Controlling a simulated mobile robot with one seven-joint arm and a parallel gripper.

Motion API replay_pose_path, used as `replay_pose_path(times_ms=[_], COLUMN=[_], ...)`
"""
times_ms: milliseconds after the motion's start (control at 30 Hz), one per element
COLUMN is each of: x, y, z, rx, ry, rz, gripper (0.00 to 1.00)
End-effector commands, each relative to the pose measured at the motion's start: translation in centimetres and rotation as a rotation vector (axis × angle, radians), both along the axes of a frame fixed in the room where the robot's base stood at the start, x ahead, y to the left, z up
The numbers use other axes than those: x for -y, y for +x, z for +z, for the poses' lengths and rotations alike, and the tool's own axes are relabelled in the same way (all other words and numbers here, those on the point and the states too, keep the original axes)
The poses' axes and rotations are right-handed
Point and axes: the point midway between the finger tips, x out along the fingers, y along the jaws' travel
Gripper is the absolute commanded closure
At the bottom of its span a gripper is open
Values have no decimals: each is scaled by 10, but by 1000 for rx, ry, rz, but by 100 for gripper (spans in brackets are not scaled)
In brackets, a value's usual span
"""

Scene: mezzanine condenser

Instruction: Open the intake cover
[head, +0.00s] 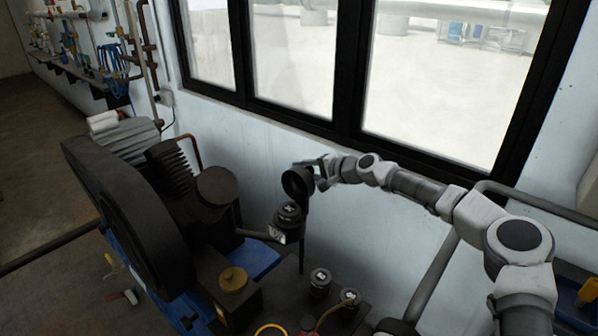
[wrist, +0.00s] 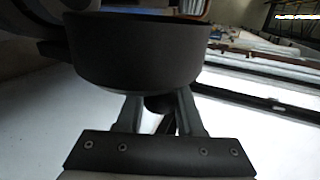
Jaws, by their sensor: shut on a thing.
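The intake cover (head: 297,183) is a dark round cup-shaped cap. In the head view it stands tipped up on edge, its hollow side facing left, above the dark cylindrical intake (head: 289,214). A thin dark upright piece runs down beside the intake from the cover. My gripper (head: 322,171) is at the cover's right side. In the wrist view the cover (wrist: 140,52) fills the upper middle, and my gripper (wrist: 160,108) has its fingers around a small dark knob or stub below it. The exact contact is partly hidden by the fingers.
A compressor with a large black flywheel guard (head: 125,215) stands left of the intake. Small capped fittings (head: 320,281) sit below on the dark base. A window (head: 300,60) and pale wall (head: 240,150) are behind. A grey rail (head: 545,205) runs at the right.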

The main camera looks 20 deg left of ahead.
Motion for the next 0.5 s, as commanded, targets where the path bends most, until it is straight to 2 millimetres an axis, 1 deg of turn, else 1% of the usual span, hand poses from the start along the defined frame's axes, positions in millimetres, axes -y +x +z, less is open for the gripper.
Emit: replay_pose_path(times_ms=[200, 500], x=[2, 2], y=[8, 11], z=[-4, -7], rx=[-112, -182], ry=[34, 54], rz=[-3, -1], gripper=[100, 100])
